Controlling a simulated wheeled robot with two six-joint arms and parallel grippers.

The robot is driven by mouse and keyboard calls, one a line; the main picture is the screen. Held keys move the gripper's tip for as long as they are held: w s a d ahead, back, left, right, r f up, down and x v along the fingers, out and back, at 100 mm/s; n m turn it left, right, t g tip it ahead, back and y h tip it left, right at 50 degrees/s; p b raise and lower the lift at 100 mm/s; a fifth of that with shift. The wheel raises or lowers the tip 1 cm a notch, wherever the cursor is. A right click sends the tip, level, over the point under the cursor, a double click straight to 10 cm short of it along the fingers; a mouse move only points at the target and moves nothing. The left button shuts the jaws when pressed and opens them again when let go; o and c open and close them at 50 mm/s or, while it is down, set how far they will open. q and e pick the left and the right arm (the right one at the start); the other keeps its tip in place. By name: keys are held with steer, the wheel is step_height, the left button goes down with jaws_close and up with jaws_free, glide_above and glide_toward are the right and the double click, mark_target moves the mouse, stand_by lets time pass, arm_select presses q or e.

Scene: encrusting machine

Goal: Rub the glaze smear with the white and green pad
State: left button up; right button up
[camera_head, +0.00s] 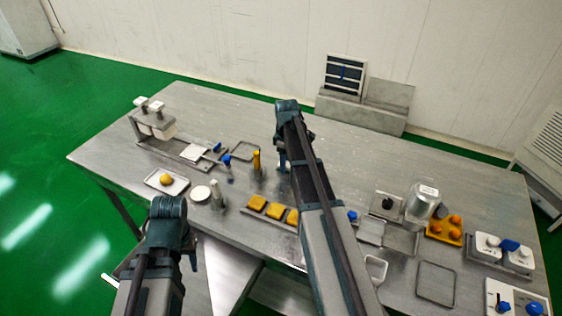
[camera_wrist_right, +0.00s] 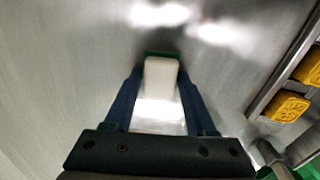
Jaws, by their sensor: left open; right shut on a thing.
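In the right wrist view my right gripper (camera_wrist_right: 161,74) is shut on the white and green pad (camera_wrist_right: 161,78). The white body lies between the blue fingers and the green edge is at its far end, close over the metal tabletop. I cannot tell whether it touches. In the head view my right gripper (camera_head: 282,160) points down over the middle of the table; the pad cannot be made out there. I cannot tell the glaze smear from the table's reflections. My left gripper (camera_head: 192,262) is open near the front edge, its fingers mostly hidden by the arm.
The steel table (camera_head: 215,105) is clear behind my right gripper. Yellow square pieces (camera_head: 257,203) lie on a rail in front and also show in the right wrist view (camera_wrist_right: 289,105). Left stands a dispenser (camera_head: 152,120); right are a metal canister (camera_head: 421,200) and an orange tray (camera_head: 444,236).

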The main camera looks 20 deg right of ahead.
mark_target(264, 161)
steer(key=shift+s+d, duration=0.2)
steer(key=shift+s, duration=0.1)
steer(key=shift+r, duration=0.1)
steer(key=shift+d, duration=0.1)
steer(key=shift+w+a, duration=1)
steer(key=shift+w, duration=0.3)
steer(key=shift+w+a, duration=1.15)
steer(key=shift+w, duration=0.15)
steer(key=shift+w+a, duration=1.05)
steer(key=shift+w, duration=0.25)
step_height(264, 161, up, 6)
steer(key=p, duration=0.6)
